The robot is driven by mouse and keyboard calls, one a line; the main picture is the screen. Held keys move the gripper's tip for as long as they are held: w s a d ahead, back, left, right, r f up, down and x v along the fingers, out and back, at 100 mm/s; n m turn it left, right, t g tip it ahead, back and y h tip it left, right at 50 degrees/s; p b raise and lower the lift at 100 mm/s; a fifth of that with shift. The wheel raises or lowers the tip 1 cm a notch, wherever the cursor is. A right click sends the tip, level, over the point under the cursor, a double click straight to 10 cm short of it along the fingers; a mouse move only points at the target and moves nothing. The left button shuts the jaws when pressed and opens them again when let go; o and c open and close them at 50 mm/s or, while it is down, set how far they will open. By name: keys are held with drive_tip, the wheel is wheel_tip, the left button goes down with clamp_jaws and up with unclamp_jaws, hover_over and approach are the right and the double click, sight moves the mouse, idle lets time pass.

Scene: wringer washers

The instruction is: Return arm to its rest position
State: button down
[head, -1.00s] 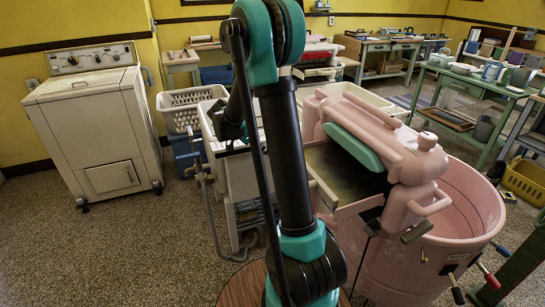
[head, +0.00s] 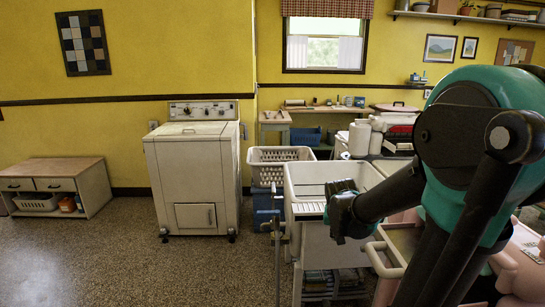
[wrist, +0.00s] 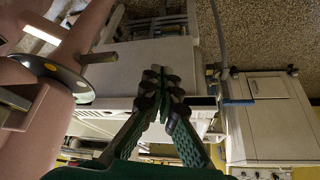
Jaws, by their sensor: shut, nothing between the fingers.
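My gripper (wrist: 165,92) is in the middle of the wrist view, its dark, ribbed fingers together with nothing between them. The wrist view is upside down. In the head view my teal and black arm fills the right side, folded. Its dark end (head: 342,212) points left in front of the white tub (head: 305,205). The arm hides much of the pink wringer washer (head: 398,262), which also shows at the left of the wrist view (wrist: 92,25).
A white washing machine (head: 192,170) stands against the yellow wall. A white basket (head: 282,155) stands beside the tub. A low cabinet (head: 85,178) is at far left. The speckled floor (head: 130,265) is clear at left. A window (head: 324,45) is behind.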

drive_tip(key=s+a+f+n+y, duration=0.1)
drive_tip(key=s+f+n, duration=0.1)
drive_tip(key=s, duration=0.6)
drive_tip(key=s+a+f+n+g, duration=0.1)
drive_tip(key=s+f, duration=0.3)
drive_tip(key=s, duration=0.4)
drive_tip(key=shift+a+f+n+y, duration=0.2)
drive_tip(key=shift+f+n+y, duration=0.1)
drive_tip(key=shift+n+y, duration=0.15)
